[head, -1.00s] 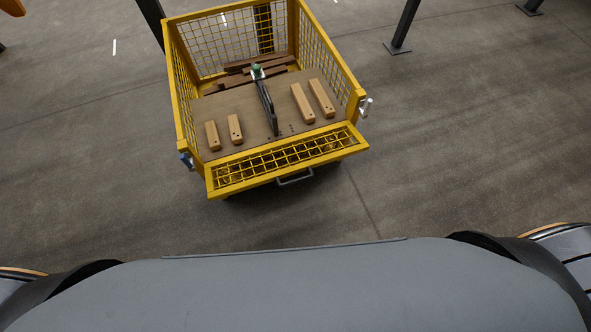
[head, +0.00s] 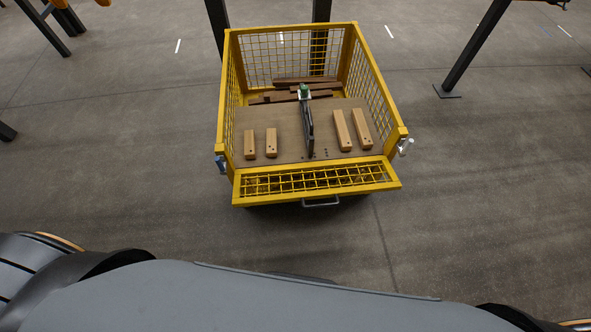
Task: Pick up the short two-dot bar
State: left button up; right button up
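Two short light-wood bars lie side by side on the brown board (head: 290,136) inside the yellow mesh cart. One short bar (head: 249,144) is at the far left and the other short bar (head: 271,142) is just right of it. Each has small dark marks near its front end, too small to count, so I cannot tell which has two dots. Two longer bars, the first (head: 342,130) and the second (head: 362,128), lie on the right. Neither of my grippers is in view.
The yellow cart (head: 398,133) has mesh sides and a lowered front flap (head: 316,192) with a grey handle (head: 320,204). A dark upright divider with a green top (head: 304,91) stands between the bar pairs. Dark planks (head: 304,81) lie behind. Open floor surrounds the cart; dark posts (head: 476,47) stand beyond.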

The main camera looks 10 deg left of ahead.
aim_at(271, 139)
jog(key=i+j+u, duration=0.1)
jog(key=j+u, duration=0.3)
jog(key=i+j+u, duration=0.15)
jog(key=j+u, duration=0.25)
jog(key=i+j+u, duration=0.25)
jog(key=j+u, duration=0.15)
jog(key=i+j+u, duration=0.25)
jog(key=j+u, duration=0.2)
jog(key=i+j+z, duration=0.1)
jog(key=i+j, duration=0.2)
jog(key=i, duration=0.25)
jog(key=i+j+z, duration=0.15)
jog(key=i+j, duration=0.2)
jog(key=i, duration=0.15)
jog(key=i+l+z, duration=0.1)
jog(key=i+z, duration=0.15)
jog(key=z, duration=0.15)
jog(key=i+z, duration=0.25)
jog(key=z, duration=0.2)
jog(key=i+z, duration=0.25)
jog(key=z, duration=0.15)
jog(key=i+j+z, duration=0.2)
jog(key=z, duration=0.25)
jog(key=i+j+z, duration=0.25)
jog(key=z, duration=0.15)
jog(key=i+j+z, duration=0.15)
jog(key=j+z, duration=0.25)
jog(key=l, duration=0.15)
